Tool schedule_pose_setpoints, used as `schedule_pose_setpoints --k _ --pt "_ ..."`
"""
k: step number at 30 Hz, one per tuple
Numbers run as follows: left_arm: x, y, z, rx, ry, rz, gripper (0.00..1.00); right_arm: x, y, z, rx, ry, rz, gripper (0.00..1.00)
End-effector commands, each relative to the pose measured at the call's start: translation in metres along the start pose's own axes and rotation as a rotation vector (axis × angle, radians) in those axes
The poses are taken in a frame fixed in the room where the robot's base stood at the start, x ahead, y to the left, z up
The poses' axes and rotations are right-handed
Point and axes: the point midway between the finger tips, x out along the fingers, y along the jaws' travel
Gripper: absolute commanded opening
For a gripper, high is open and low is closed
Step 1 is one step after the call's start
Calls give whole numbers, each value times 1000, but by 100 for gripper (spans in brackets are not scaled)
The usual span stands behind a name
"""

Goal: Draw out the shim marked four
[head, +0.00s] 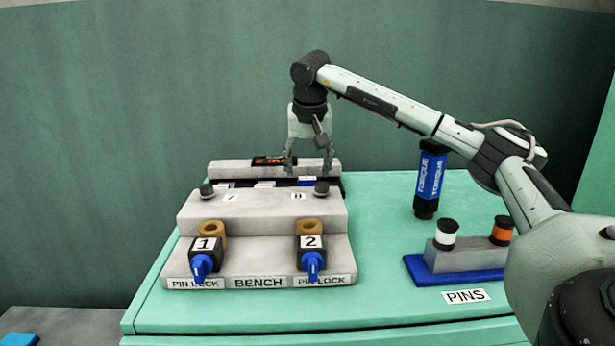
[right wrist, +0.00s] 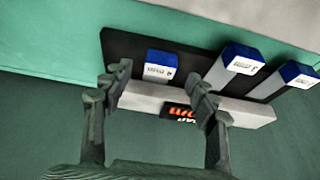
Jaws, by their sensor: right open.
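Three shims with blue ends and small white labels show in the right wrist view: a left one (right wrist: 158,66), a middle one (right wrist: 242,60) and a right one (right wrist: 297,74). Their marks are too small to read surely, so I cannot tell which is four. The middle and right ones show long pale bodies; the left shows mainly its blue end. They sit on a dark slotted rack (right wrist: 195,62). My right gripper (head: 308,165) is open and empty behind the bench; in its wrist view the fingers (right wrist: 160,82) straddle the left shim, apart from it. My left gripper is out of view.
A grey stepped bench (head: 258,215) has two pin locks, 1 (head: 206,243) and 2 (head: 312,242), with blue handles. A grey bar with a lit display (head: 273,161) stands behind. At right are a blue torque tool (head: 430,180) and a pin holder (head: 465,257).

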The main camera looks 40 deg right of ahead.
Motion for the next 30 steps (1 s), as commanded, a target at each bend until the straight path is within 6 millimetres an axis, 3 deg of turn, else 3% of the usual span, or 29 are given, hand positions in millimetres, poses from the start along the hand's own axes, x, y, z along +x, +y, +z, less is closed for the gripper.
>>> schedule_pose_setpoints --k 6,17,30 --pt "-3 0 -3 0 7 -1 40 28 0 0 1 -1 1 59" --pt "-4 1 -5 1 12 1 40 33 0 0 0 1 0 59" --pt "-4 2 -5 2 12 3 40 33 0 0 1 1 0 4"
